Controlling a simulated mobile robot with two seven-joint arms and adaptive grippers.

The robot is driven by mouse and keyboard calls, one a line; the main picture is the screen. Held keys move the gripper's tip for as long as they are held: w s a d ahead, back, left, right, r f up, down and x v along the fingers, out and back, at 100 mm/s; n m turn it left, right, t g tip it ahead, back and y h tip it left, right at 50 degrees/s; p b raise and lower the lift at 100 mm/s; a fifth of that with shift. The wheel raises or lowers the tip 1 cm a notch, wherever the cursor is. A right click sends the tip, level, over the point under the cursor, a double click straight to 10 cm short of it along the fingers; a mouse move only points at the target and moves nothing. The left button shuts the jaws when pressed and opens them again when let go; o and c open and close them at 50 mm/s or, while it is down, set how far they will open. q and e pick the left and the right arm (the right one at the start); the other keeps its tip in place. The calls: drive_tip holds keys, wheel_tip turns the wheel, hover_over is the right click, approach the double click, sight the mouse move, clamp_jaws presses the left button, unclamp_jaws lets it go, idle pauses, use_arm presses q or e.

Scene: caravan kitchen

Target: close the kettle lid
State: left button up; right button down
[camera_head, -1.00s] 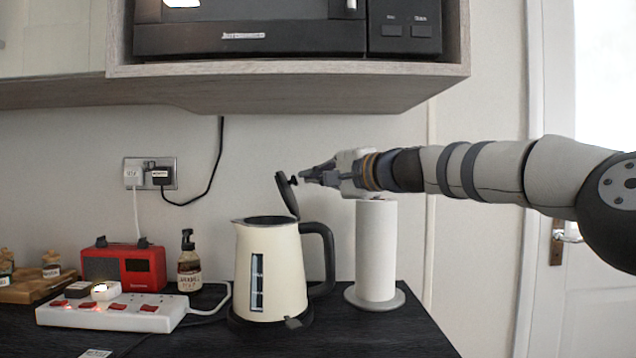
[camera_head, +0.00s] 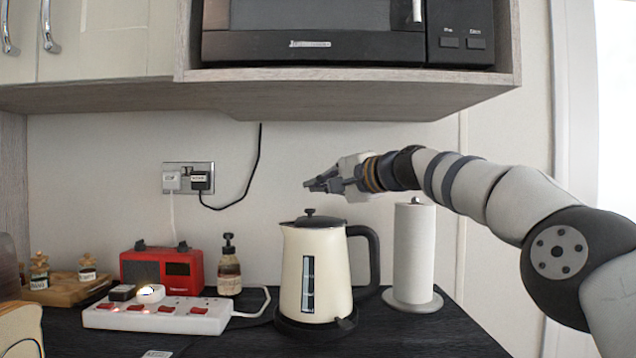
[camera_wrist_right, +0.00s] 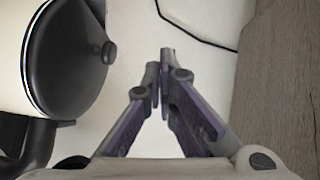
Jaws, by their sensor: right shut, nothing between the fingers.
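The cream kettle (camera_head: 335,270) stands upright on its dark base on the black counter, its black handle on the right. Its black lid (camera_head: 318,220) lies flat across the top, knob up, and looks closed. The lid (camera_wrist_right: 68,55) also fills the left of the right wrist view. My right gripper (camera_head: 308,186) is above the kettle, its arm coming in from the right. Its fingers are shut and empty, apart from the lid. The right wrist view shows the fingertips (camera_wrist_right: 160,75) together beside the lid. My left gripper is not in view.
A paper towel roll (camera_head: 413,255) stands right of the kettle. A white power strip (camera_head: 160,315), red radio (camera_head: 162,270) and pump bottle (camera_head: 229,270) are to the left. The cabinet with the microwave (camera_head: 320,45) hangs above my right gripper.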

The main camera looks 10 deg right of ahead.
drive_tip(key=shift+a+f, duration=0.35)
drive_tip(key=shift+w+a+f+n+g+h, duration=0.15)
drive_tip(key=shift+a+f+n+g+h, duration=0.15)
drive_tip(key=shift+f+n, duration=0.1)
idle(0.4)
drive_tip(key=shift+s+d+r, duration=0.25)
drive_tip(key=shift+s+d, duration=0.2)
drive_tip(key=v, duration=1)
drive_tip(key=shift+s, duration=0.45)
